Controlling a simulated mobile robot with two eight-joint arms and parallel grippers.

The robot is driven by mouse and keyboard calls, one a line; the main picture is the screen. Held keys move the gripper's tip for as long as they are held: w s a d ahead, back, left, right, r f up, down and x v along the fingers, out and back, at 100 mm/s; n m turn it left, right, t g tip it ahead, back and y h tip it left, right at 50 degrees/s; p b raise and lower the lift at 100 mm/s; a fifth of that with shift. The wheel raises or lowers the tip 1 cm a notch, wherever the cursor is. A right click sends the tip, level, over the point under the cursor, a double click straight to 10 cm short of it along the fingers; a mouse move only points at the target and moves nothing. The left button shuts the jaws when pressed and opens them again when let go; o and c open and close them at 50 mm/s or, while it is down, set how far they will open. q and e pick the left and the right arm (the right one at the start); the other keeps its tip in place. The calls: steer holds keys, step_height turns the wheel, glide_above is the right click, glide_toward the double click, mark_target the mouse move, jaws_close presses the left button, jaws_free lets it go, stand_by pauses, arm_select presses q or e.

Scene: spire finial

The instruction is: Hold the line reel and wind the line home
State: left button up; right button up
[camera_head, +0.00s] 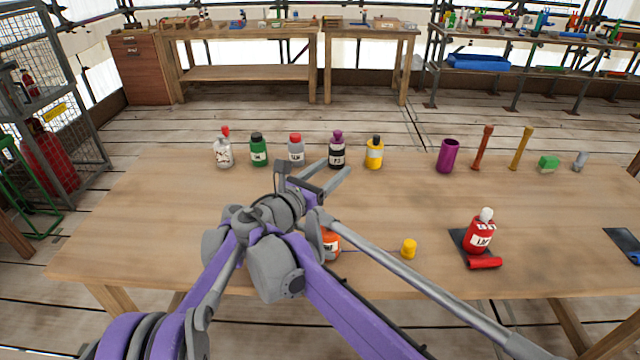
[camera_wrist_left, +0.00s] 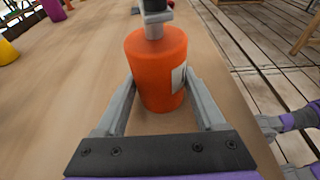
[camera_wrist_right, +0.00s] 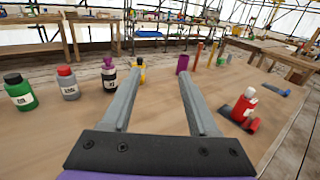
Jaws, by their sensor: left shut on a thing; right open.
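An orange cylinder with a white label (camera_wrist_left: 158,75) stands on the table between the fingers of my left gripper (camera_wrist_left: 160,92), which is shut on it. A grey piece with a dark top (camera_wrist_left: 154,18) shows at its upper end; I cannot tell if it belongs to the cylinder. In the head view my arms hide most of the orange cylinder (camera_head: 331,243) and my left gripper. My right gripper (camera_wrist_right: 159,72) is open and empty above the table, and it shows above the left one in the head view (camera_head: 338,176).
A row of bottles, including a green one (camera_head: 259,151) and a yellow one (camera_head: 375,154), stands at the back. A purple cup (camera_head: 448,156) is right of them.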

steer(key=w+d+f+n+y, duration=0.5)
steer(key=d+f+n, duration=0.2)
steer(key=n+g+y, duration=0.4)
steer(key=n+y, duration=0.6)
steer(key=y, duration=1)
glide_toward(323, 220)
step_height(323, 220, up, 2)
steer(key=w+a, duration=0.2)
steer(key=x, duration=1.1)
steer(key=shift+a+f, duration=0.25)
steer(key=shift+a, duration=0.05)
jaws_close()
